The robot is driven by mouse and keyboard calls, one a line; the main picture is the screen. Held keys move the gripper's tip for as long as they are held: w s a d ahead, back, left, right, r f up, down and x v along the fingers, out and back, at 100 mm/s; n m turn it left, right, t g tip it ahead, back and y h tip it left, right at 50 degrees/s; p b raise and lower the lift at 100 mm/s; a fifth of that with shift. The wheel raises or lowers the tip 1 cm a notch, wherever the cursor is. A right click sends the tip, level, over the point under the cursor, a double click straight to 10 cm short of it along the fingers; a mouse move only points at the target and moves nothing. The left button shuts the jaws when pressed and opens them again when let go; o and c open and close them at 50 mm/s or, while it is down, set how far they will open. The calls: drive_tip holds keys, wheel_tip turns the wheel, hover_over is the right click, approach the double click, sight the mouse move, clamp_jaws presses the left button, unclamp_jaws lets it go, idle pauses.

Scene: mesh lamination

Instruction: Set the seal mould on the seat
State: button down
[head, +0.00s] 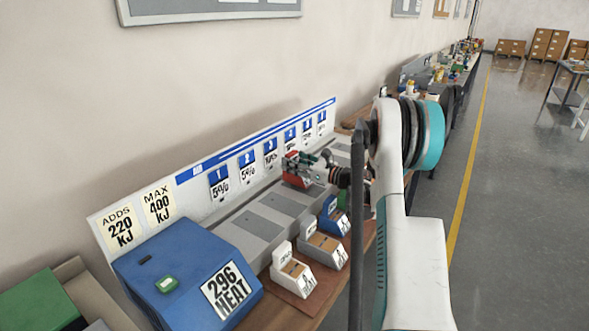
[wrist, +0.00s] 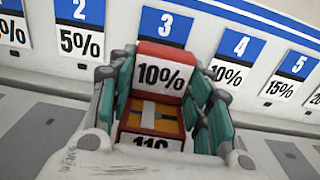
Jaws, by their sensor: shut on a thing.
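My gripper (head: 312,172) is shut on a red mould (head: 294,163), held over the grey row of seats along the wall. In the wrist view the red mould (wrist: 160,57) sits between the green finger pads of my gripper (wrist: 165,105). It carries a white "10%" label, a brown inset and a second label, partly cut off, reading about "110". In the head view, grey seats (head: 250,229) lie in a row on the bench under the numbered panel. The seat under the mould is hidden by the mould and gripper. I cannot tell whether the mould touches it.
The back panel (head: 219,178) has blue numbered signs with percent labels. White moulds (head: 291,272) and a blue mould (head: 334,218) stand along the bench front.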

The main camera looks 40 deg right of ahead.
drive_tip(key=shift+f, duration=0.7)
drive_tip(key=c, duration=0.8)
unclamp_jaws()
drive_tip(key=shift+f, duration=0.1)
drive_tip(key=shift+r, duration=0.2)
drive_tip(key=p+v, duration=0.2)
drive_tip(key=v, duration=1)
drive_tip(key=shift+f+p, duration=0.1)
drive_tip(key=shift+p, duration=0.2)
